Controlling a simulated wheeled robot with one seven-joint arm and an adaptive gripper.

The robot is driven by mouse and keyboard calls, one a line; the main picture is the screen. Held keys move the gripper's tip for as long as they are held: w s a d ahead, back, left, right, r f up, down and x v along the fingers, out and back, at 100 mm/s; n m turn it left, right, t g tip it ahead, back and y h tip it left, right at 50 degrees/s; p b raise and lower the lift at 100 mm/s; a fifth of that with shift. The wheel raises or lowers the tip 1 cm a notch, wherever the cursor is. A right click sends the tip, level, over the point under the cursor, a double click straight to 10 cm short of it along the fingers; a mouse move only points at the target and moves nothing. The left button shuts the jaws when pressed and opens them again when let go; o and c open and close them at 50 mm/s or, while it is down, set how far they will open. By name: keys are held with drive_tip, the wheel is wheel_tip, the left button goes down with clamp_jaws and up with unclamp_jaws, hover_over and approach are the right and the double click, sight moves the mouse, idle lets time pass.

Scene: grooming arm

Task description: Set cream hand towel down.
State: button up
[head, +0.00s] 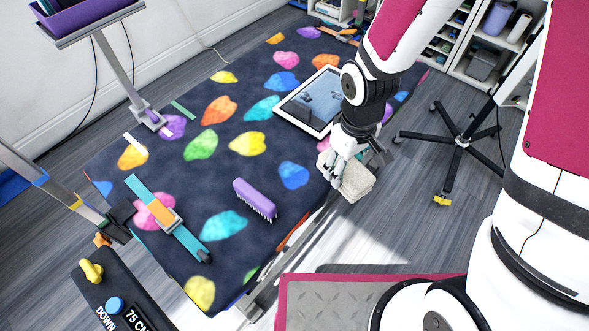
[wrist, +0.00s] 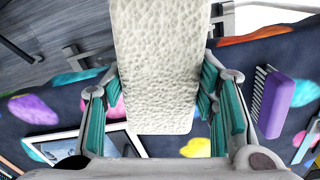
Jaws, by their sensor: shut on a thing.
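The cream hand towel (head: 354,178) is a folded, textured block held in my gripper (head: 345,163). In the head view it hangs at the right edge of the dark table (head: 262,182) patterned with coloured blots, partly out past the edge. In the wrist view the towel (wrist: 158,70) fills the middle, between the two teal-padded fingers of my gripper (wrist: 160,100). The fingers are closed on its sides. The table cover shows below it; I cannot tell the towel's height above it.
A tablet with a white frame (head: 310,101) lies on the table behind my gripper. A purple brush (head: 255,198) lies to the left, bristles sideways. A teal and orange strap (head: 165,218) lies at the near left. The table's middle has free room. A wheeled stand base (head: 463,140) is on the floor right.

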drive_tip(key=s+a+f+n+b, duration=0.2)
drive_tip(key=s+n, duration=0.1)
drive_tip(key=s, duration=0.1)
drive_tip(key=w+a, duration=0.3)
drive_tip(key=w, duration=0.1)
drive_tip(key=w+a+f+b, duration=0.1)
drive_tip(key=w+a, duration=0.2)
drive_tip(key=w, duration=0.1)
drive_tip(key=w+a+b, duration=0.1)
drive_tip(key=w+a, duration=0.2)
drive_tip(key=w, duration=0.1)
drive_tip(key=shift+a+f, duration=0.1)
drive_tip(key=shift+f, duration=1.9)
drive_tip(key=shift+f, duration=0.15)
drive_tip(key=o, duration=1)
